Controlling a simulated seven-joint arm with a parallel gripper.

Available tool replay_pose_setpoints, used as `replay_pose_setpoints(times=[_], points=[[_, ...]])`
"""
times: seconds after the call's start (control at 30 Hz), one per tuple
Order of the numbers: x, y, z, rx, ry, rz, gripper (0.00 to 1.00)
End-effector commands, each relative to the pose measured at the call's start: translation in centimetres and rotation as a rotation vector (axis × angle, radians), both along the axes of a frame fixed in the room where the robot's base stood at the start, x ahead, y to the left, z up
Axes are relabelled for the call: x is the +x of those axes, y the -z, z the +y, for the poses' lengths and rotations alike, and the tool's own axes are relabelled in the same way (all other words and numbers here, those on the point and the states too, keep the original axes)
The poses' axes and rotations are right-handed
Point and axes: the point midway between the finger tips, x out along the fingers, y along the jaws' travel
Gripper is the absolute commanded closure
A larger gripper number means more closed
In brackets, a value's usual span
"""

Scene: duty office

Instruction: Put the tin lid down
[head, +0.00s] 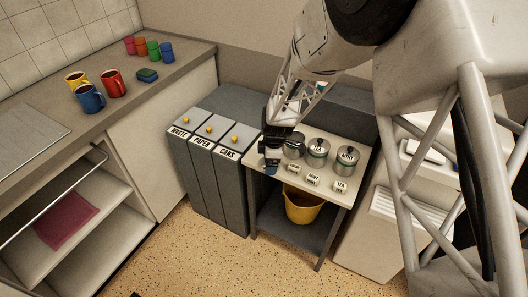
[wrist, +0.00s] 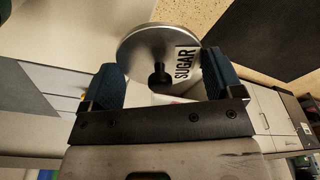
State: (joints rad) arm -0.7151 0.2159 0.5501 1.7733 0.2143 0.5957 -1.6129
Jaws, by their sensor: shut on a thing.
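My gripper (wrist: 160,62) has blue fingers and is shut on the tin lid (wrist: 142,50). The lid is a round shiny metal disc with a dark knob facing the wrist camera and a white SUGAR label. In the head view my gripper (head: 271,160) is over the left front part of the small table (head: 333,203). The lid is hard to make out there. A metal tin (head: 294,147) stands just right of the gripper, partly hidden by my arm. I cannot tell whether the lid touches anything.
Tins marked TEA (head: 317,158) and MINT (head: 344,166) stand at the table's back. Several small labelled pieces, one a white block (head: 312,180), line its front. WASTE, PAPER and CANS bins (head: 232,180) stand left. A yellow bucket (head: 301,207) is below.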

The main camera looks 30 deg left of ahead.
Motion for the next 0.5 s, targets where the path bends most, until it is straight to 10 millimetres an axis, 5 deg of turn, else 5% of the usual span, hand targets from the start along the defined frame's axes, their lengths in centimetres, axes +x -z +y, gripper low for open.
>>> replay_pose_setpoints(times=[0.5], points=[[5.3,0.7,4.7,-0.001,0.001,0.001,0.37]])
